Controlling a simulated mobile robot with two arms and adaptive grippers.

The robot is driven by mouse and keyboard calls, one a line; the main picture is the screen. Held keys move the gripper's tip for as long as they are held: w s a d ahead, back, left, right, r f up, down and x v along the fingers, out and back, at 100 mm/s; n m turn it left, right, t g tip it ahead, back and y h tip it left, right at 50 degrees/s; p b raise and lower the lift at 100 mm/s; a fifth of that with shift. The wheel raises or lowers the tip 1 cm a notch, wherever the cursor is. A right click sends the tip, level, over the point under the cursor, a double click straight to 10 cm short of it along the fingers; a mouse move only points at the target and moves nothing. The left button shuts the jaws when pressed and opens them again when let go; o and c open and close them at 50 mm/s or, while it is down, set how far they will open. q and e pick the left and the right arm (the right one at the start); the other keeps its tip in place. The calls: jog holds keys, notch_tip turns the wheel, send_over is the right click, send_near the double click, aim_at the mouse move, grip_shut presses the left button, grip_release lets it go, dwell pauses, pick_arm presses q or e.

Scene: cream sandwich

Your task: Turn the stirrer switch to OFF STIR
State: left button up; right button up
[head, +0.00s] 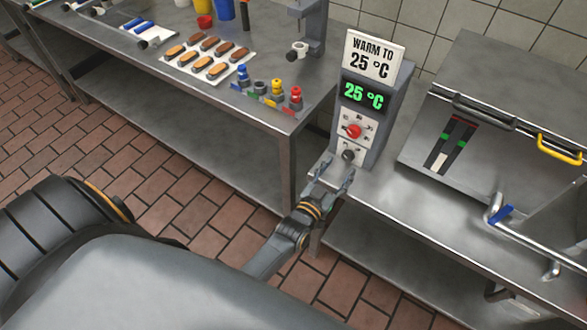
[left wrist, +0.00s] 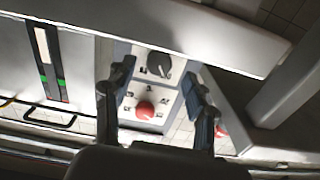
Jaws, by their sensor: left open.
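The control box (head: 383,120) stands on the right-hand steel table, with a sign "WARM TO 25 °C" (head: 373,56) and a green display (head: 363,95) reading 25 °C. A red knob (head: 353,131) sits above a dark knob (head: 348,155) on its front panel. I cannot read which is the stirrer switch. My left gripper (head: 337,174) is open just in front of and below the dark knob. In the left wrist view the panel is upside down, and the dark knob (left wrist: 158,65) shows between the open fingers (left wrist: 160,75), apparently untouched. The red knob (left wrist: 145,110) shows there too.
The left table (head: 190,115) holds a tray of brown pieces (head: 208,57), several coloured-top bottles (head: 268,92) and cups (head: 205,22). A steel vat lid with a black handle (head: 483,110) and a pipe with a blue lever (head: 502,214) lie right. A table edge crosses close in the wrist view.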

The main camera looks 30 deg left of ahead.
pick_arm(q)
jog(key=s, duration=1.1)
jog(key=s+f+g, duration=0.3)
jog(key=s+f, duration=0.1)
jog(key=f, duration=0.5)
jog(key=s+f+g+b, duration=0.1)
jog(key=s+f+g, duration=0.2)
jog(key=f, duration=0.7)
jog(key=s+f+m+g+h+b, duration=0.1)
jog(key=s+f+g, duration=0.2)
jog(key=f, duration=0.7)
jog(key=shift+s+d, duration=0.3)
jog(key=shift+s, duration=0.95)
jog(key=shift+s+f, duration=0.1)
jog(key=shift+f, duration=0.05)
jog(key=s+a+f+g, duration=0.2)
jog(key=s+f, duration=0.2)
jog(key=s, duration=0.3)
jog(key=s+a+f+g+y, duration=0.1)
jog(key=s+a+f+g, duration=0.1)
jog(key=s, duration=0.6)
jog(key=s+a+f+g, duration=0.2)
jog(key=s+f+g, duration=0.2)
jog(key=s+f, duration=0.3)
jog(key=shift+s+a+m+y, duration=0.3)
jog(key=shift+s+a, duration=0.1)
jog(key=shift+s, duration=0.1)
